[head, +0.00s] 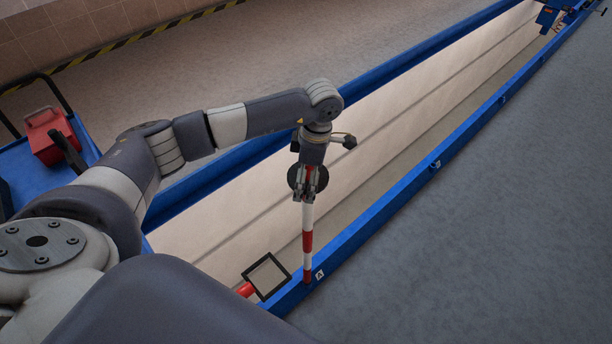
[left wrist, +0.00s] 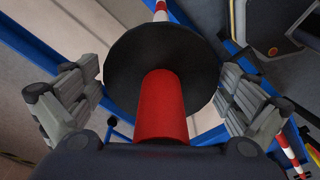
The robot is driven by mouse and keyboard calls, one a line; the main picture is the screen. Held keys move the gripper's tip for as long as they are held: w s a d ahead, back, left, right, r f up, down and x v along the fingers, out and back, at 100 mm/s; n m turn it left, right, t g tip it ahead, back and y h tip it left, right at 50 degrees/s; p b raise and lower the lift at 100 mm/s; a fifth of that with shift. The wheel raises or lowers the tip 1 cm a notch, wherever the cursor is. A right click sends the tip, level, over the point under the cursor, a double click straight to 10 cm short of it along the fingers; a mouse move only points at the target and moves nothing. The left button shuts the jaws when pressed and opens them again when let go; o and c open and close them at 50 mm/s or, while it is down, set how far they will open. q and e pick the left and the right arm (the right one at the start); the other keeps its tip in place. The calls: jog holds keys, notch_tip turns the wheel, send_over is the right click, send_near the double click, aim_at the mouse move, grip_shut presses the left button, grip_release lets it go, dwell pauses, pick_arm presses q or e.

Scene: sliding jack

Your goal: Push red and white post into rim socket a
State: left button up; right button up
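The red and white post (head: 307,240) stands nearly upright in the head view, its lower end meeting the blue rim by the white label "A" (head: 319,273). Whether that end is in socket A or only on it, and how deep, cannot be told. My left gripper (head: 309,194) is over the upper end of the post. In the left wrist view the post's red upper part (left wrist: 162,108) and a black disc (left wrist: 120,70) lie between the fingers of the left gripper (left wrist: 160,98), which are spread with gaps on both sides. My right gripper is not in view.
The blue rim (head: 400,198) runs along a long, pale-walled pit (head: 400,130). A black-framed square (head: 267,275) stands close left of the post's foot. A blue cart with a red box (head: 48,135) is at the far left. The grey floor (head: 480,230) at right is clear.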

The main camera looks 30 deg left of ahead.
pick_arm(q)
jog(key=shift+f, duration=0.1)
jog(key=shift+r, duration=0.2)
jog(key=r, duration=0.4)
jog(key=d+r, duration=0.1)
jog(key=r, duration=0.6)
jog(key=shift+w+d+r, duration=0.2)
jog(key=shift+w+r, duration=0.1)
